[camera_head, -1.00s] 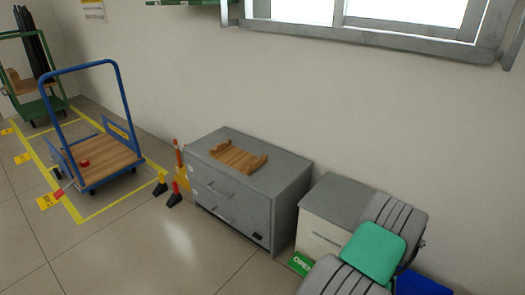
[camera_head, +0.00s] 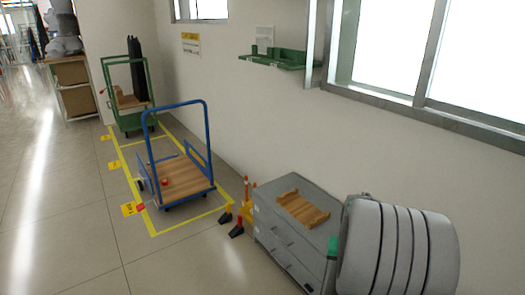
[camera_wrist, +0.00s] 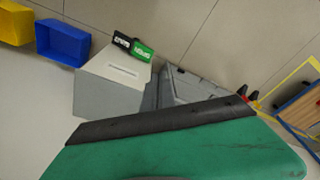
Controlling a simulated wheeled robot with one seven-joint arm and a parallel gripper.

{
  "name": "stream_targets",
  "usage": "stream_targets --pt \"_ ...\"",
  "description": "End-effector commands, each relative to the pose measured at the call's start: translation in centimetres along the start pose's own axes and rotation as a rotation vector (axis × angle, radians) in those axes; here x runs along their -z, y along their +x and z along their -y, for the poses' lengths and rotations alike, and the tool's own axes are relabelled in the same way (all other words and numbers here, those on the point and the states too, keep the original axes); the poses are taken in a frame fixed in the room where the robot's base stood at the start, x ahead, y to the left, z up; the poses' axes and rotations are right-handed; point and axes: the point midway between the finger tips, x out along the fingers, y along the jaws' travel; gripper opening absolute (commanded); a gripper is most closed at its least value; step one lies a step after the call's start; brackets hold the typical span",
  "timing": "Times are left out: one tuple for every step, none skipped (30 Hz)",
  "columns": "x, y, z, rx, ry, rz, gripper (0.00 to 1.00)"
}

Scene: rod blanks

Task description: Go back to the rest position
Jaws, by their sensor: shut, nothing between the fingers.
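My gripper (camera_wrist: 165,122) fills the bottom of the wrist view as a green body with a black front edge. It is shut, with nothing seen in it. In the head view my grey arm covers the lower right, and a small green part of it shows at its left edge. The gripper's tips cannot be made out there. A grey drawer cabinet (camera_head: 286,252) stands by the wall beside the arm, with a wooden cradle (camera_head: 303,209) on top. The gripper is apart from the cradle.
A blue trolley (camera_head: 187,172) with a wooden deck stands inside yellow floor lines. A green wall shelf (camera_head: 280,58) is above. Left floor is clear.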

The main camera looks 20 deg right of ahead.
Motion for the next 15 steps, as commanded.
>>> stream_targets --pt "-0.2 -5.4 3.2 0.01 -0.069 -0.02 0.0" --pt "-0.8 -7.4 4.9 0.017 -0.108 -0.027 0.0" --pt "-1.6 -10.2 7.1 0.026 -0.159 -0.041 0.0" --pt "-2.4 -12.2 8.7 0.033 -0.199 -0.048 0.0" --pt "-3.2 -14.3 10.2 0.041 -0.239 -0.058 0.0" --pt "-4.6 -17.0 12.2 0.053 -0.294 -0.068 0.0" --pt "-5.7 -19.0 13.6 0.063 -0.337 -0.078 0.0" --pt "-6.9 -21.0 14.9 0.073 -0.378 -0.088 0.0" --pt "-8.6 -23.4 16.4 0.086 -0.434 -0.098 0.0" --pt "-9.9 -25.1 17.3 0.097 -0.474 -0.107 0.0" --pt "-11.1 -26.5 18.1 0.107 -0.511 -0.113 0.0" --pt "-12.7 -28.1 18.9 0.119 -0.556 -0.121 0.0" --pt "-13.7 -29.0 19.4 0.127 -0.585 -0.127 0.0" --pt "-14.6 -29.7 19.7 0.134 -0.61 -0.13 0.0" --pt "-15.5 -30.3 20.0 0.142 -0.635 -0.133 0.0"
